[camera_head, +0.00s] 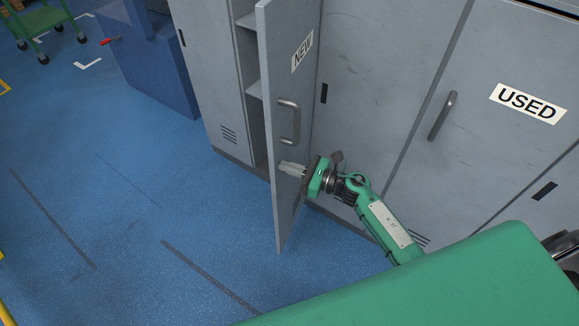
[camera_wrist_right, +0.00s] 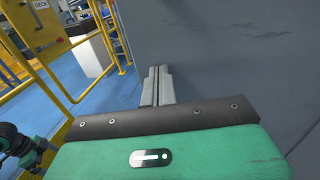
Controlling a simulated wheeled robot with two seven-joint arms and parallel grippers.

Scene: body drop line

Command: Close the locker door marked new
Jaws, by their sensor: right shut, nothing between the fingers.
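The locker door marked NEW (camera_head: 272,75) is grey and stands swung open, with shelves showing in the locker behind it. Its label (camera_head: 302,52) and bar handle (camera_head: 289,121) face right. My right gripper (camera_head: 292,168) is shut and empty, beside the labelled face a little below the handle. In the right wrist view the closed fingers (camera_wrist_right: 156,86) are beside a plain grey surface (camera_wrist_right: 240,60). I cannot tell whether they touch it. My left gripper is out of view.
A closed locker door marked USED (camera_head: 490,130) with its own handle stands to the right. A blue cabinet (camera_head: 150,65) and a green cart (camera_head: 38,20) are at the upper left. Blue floor (camera_head: 130,200) left of the door is clear. Yellow railing (camera_wrist_right: 50,60) shows in the wrist view.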

